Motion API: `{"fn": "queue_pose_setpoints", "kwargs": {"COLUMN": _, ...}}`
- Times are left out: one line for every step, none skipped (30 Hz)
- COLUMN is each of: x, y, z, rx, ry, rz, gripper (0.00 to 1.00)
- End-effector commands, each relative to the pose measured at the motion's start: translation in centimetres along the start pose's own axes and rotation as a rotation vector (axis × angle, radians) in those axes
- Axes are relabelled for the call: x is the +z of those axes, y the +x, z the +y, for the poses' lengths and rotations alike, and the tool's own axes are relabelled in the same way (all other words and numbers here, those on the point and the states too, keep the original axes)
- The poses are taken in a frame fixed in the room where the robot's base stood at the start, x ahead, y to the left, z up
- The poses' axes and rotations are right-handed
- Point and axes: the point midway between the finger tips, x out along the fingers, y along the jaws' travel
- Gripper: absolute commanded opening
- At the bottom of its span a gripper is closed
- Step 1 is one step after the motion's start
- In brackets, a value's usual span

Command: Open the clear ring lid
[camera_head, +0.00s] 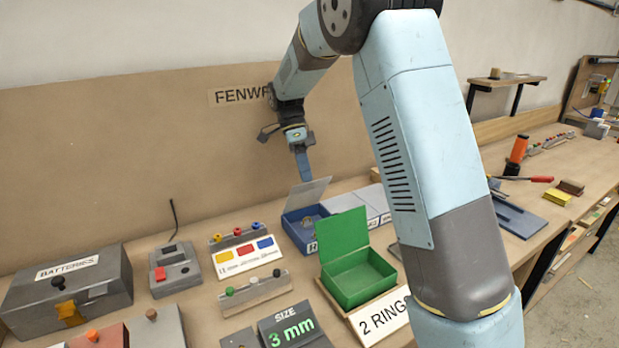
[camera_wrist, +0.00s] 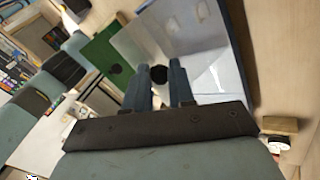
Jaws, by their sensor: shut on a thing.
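The clear ring lid (camera_head: 308,192) stands tilted up over a blue box (camera_head: 300,228) on the bench, and the box's inside shows below it. In the wrist view the clear lid (camera_wrist: 195,38) is a pale see-through sheet in front of my fingers. My gripper (camera_head: 304,178) points down at the lid from above. In the wrist view my two blue fingers (camera_wrist: 160,72) are shut on a round black knob (camera_wrist: 158,73) at the lid. The exact contact is too small to tell in the head view.
An open green box (camera_head: 358,278) stands in front and to the right, its lid (camera_head: 343,233) raised close to the clear lid. A "2 RINGS" sign (camera_head: 383,316) lies before it. A grey batteries box (camera_head: 68,288) and switch panels stand left. The wall is behind.

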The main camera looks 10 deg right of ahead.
Motion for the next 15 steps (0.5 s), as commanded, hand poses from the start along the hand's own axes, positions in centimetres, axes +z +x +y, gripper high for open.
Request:
{"fn": "queue_pose_setpoints", "kwargs": {"x": 0.12, "y": 0.24, "z": -0.8, "rx": -0.008, "ry": 0.003, "rz": -0.001, "gripper": 0.0}}
{"fn": "queue_pose_setpoints", "kwargs": {"x": 0.14, "y": 0.18, "z": -0.87, "rx": -0.008, "ry": 0.003, "rz": -0.001, "gripper": 0.0}}
{"fn": "queue_pose_setpoints", "kwargs": {"x": 0.17, "y": 0.11, "z": -0.95, "rx": -0.008, "ry": 0.003, "rz": -0.001, "gripper": 0.0}}
{"fn": "queue_pose_setpoints", "kwargs": {"x": 0.18, "y": 0.08, "z": -1.0, "rx": -0.007, "ry": 0.003, "rz": -0.001, "gripper": 0.0}}
{"fn": "queue_pose_setpoints", "kwargs": {"x": 0.2, "y": 0.05, "z": -1.04, "rx": -0.007, "ry": 0.003, "rz": -0.001, "gripper": 0.0}}
{"fn": "queue_pose_setpoints", "kwargs": {"x": 0.21, "y": 0.01, "z": -1.08, "rx": -0.006, "ry": 0.004, "rz": -0.001, "gripper": 0.0}}
{"fn": "queue_pose_setpoints", "kwargs": {"x": 0.22, "y": -0.01, "z": -1.11, "rx": -0.006, "ry": 0.004, "rz": -0.001, "gripper": 0.0}}
{"fn": "queue_pose_setpoints", "kwargs": {"x": 0.23, "y": -0.02, "z": -1.13, "rx": -0.006, "ry": 0.004, "rz": 0.0, "gripper": 0.0}}
{"fn": "queue_pose_setpoints", "kwargs": {"x": 0.23, "y": -0.04, "z": -1.15, "rx": -0.005, "ry": 0.004, "rz": 0.0, "gripper": 0.0}}
{"fn": "queue_pose_setpoints", "kwargs": {"x": 0.23, "y": -0.04, "z": -1.16, "rx": -0.005, "ry": 0.004, "rz": 0.0, "gripper": 0.0}}
{"fn": "queue_pose_setpoints", "kwargs": {"x": 0.23, "y": -0.04, "z": -1.16, "rx": -0.005, "ry": 0.004, "rz": 0.0, "gripper": 0.0}}
{"fn": "queue_pose_setpoints", "kwargs": {"x": 0.23, "y": -0.04, "z": -1.17, "rx": -0.005, "ry": 0.004, "rz": 0.0, "gripper": 0.0}}
{"fn": "queue_pose_setpoints", "kwargs": {"x": 0.23, "y": -0.04, "z": -1.17, "rx": -0.005, "ry": 0.004, "rz": 0.0, "gripper": 0.0}}
{"fn": "queue_pose_setpoints", "kwargs": {"x": 0.23, "y": -0.03, "z": -1.16, "rx": -0.005, "ry": 0.004, "rz": 0.0, "gripper": 0.0}}
{"fn": "queue_pose_setpoints", "kwargs": {"x": 0.23, "y": -0.02, "z": -1.16, "rx": -0.005, "ry": 0.004, "rz": 0.0, "gripper": 0.0}}
